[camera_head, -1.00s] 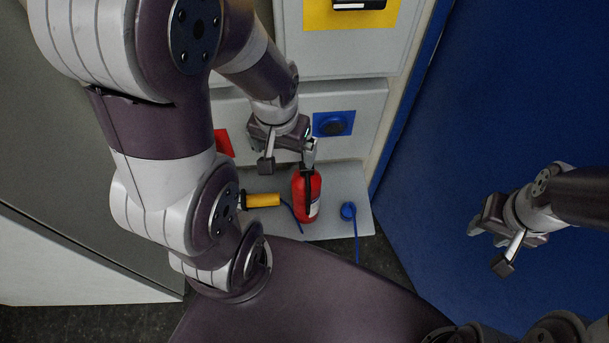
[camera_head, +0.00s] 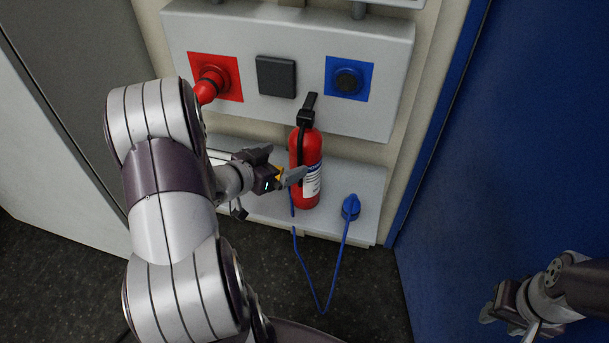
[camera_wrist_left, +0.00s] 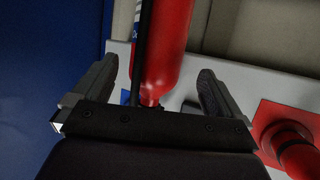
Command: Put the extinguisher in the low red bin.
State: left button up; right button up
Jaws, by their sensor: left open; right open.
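The red extinguisher (camera_head: 308,172) stands upright on the grey ledge, with a black handle on top and a white label. My left gripper (camera_head: 278,168) is open, low at the left side of the extinguisher. In the left wrist view the red body (camera_wrist_left: 168,45) shows between the two spread fingers of the left gripper (camera_wrist_left: 155,90); whether they touch it I cannot tell. My right gripper (camera_head: 506,308) is open and empty at the lower right, far from the extinguisher. I see no low red bin.
The grey ledge (camera_head: 372,185) also bears a blue plug (camera_head: 351,207) whose blue cable (camera_head: 322,300) hangs over the front. Above are a red knob (camera_head: 210,85), a black square (camera_head: 276,76) and a blue-backed round button (camera_head: 348,82). A blue wall (camera_head: 480,150) stands right.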

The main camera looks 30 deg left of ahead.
aim_at(306, 150)
pick_arm(q)
jog(key=b+x, duration=0.3)
jog(key=x, duration=0.5)
jog(key=shift+w+d+f, duration=0.15)
jog(key=shift+d+f, duration=0.05)
jog(key=shift+d, duration=0.05)
jog(key=shift+w, duration=0.25)
jog(key=c, duration=1.5)
jog(key=shift+r, duration=0.25)
jog(key=c, duration=0.3)
